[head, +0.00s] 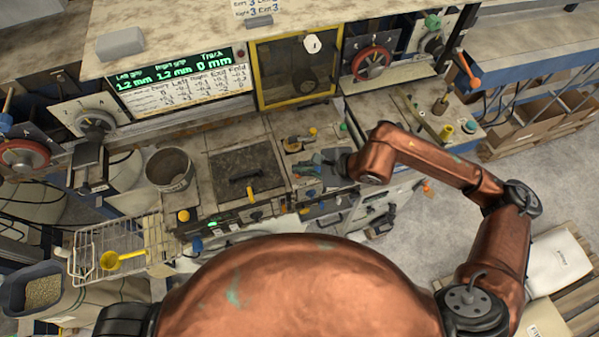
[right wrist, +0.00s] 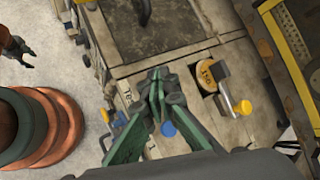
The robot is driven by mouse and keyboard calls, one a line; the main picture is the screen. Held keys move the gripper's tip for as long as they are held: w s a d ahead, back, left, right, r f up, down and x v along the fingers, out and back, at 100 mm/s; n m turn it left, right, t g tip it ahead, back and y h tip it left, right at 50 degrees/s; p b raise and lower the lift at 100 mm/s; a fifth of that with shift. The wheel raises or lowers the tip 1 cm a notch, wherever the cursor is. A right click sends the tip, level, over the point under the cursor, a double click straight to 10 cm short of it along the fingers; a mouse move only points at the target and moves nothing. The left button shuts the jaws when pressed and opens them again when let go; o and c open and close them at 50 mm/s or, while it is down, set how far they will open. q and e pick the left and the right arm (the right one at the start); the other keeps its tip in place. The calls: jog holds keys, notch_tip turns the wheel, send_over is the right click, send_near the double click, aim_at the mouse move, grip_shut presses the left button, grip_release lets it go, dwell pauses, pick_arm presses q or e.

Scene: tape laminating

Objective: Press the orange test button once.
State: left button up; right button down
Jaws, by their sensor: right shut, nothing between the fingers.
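My right gripper (head: 312,164) is over the work surface right of the dark square plate in the head view. Its green fingers (right wrist: 157,88) are closed together and empty in the right wrist view. An orange round part (right wrist: 206,73) with a pale lever beside it lies to the right of the fingertips, apart from them. It may be the orange test button; I see no readable label. A small orange-yellow knob (head: 183,215) sits on the front panel left of the plate in the head view. My left gripper is not clearly in view.
The dark square plate (head: 245,172) has a handle on top. A grey bucket (head: 170,169) stands left of it. A yellow-framed window (head: 298,65) rises behind. A yellow knob (right wrist: 244,107) and a blue knob (right wrist: 168,129) stand near the fingers. A wire basket (head: 110,250) is at the left.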

jog(key=shift+r+p, duration=0.8)
jog(key=shift+r, duration=1.7)
jog(key=shift+d, duration=0.1)
